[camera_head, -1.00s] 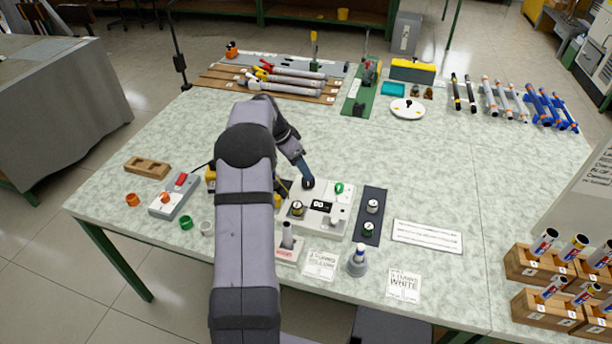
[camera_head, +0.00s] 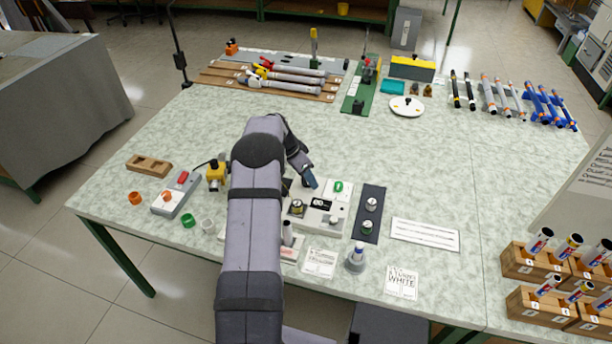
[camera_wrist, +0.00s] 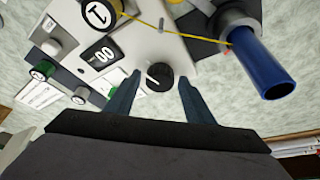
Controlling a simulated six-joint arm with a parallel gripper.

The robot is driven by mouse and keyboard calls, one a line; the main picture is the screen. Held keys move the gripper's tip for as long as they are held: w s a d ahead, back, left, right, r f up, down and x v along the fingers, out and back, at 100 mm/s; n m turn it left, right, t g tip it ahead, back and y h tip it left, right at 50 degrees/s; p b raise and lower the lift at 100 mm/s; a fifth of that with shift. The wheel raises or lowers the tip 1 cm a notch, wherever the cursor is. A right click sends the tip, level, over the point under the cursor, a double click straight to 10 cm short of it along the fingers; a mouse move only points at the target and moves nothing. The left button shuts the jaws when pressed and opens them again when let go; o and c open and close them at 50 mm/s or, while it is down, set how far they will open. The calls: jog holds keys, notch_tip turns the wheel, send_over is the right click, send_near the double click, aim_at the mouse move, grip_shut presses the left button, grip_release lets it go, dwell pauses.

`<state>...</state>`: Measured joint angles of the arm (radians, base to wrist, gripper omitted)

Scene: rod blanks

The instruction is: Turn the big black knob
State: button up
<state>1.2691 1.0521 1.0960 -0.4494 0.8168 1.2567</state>
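The control box is a light panel (camera_head: 338,192) in the head view, partly behind my arm. In the wrist view, a round black knob (camera_wrist: 158,78) with a white pointer line sits on this panel (camera_wrist: 150,42). My gripper (camera_wrist: 160,76) is open, with one blue-grey finger on each side of the knob and small gaps visible; whether it touches is unclear. In the head view my gripper (camera_head: 311,183) is over the box's far side and hides that knob. A dial marked 1 (camera_wrist: 100,12) and a black display (camera_wrist: 99,54) are beside it.
A blue cylinder (camera_wrist: 265,62) in a grey holder stands close on the right in the wrist view, with a thin yellow line near it. The table's middle right is clear.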

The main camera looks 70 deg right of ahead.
jog(key=c, duration=0.8)
